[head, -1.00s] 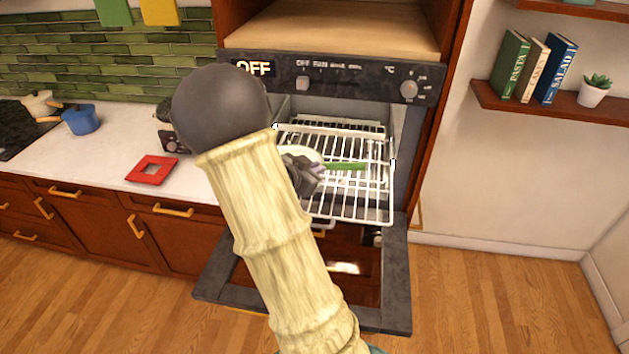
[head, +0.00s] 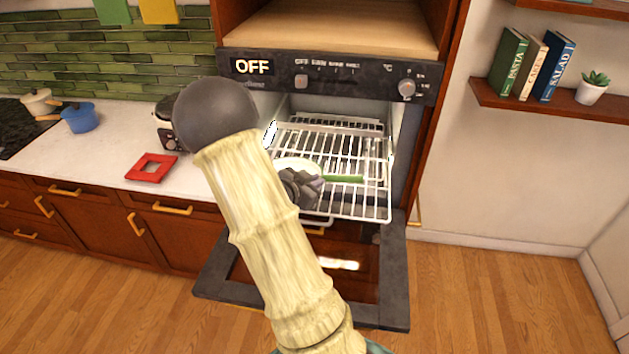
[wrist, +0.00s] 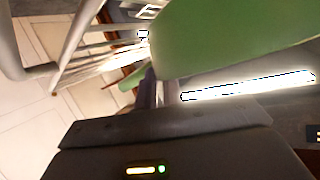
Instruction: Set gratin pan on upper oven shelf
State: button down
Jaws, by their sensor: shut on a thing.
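My gripper (head: 303,187) is shut on the green gratin pan (head: 343,178), which shows as a thin green strip to the right of the fingers. In the wrist view the pan (wrist: 235,35) is a large green curved surface at upper right, in front of the gripper. The white wire upper oven shelf (head: 350,148) extends out of the open oven. In the head view the pan overlaps the shelf's front part; I cannot tell whether it touches the wires. My arm and gripper hide the shelf's left side. White bars (wrist: 75,40) show left in the wrist view.
The oven door (head: 395,275) is folded down below the shelf. The control panel (head: 340,78) reads OFF. A red square trivet (head: 152,168) lies on the counter at left. Wall shelves with books (head: 532,65) stand at right. The visible wires right of the pan are bare.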

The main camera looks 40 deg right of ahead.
jog(key=c, duration=1.5)
grip_release()
jog(key=b+v, duration=0.1)
jog(key=v, duration=1.1)
jog(key=shift+s+b, duration=0.1)
jog(key=shift+b, duration=0.3)
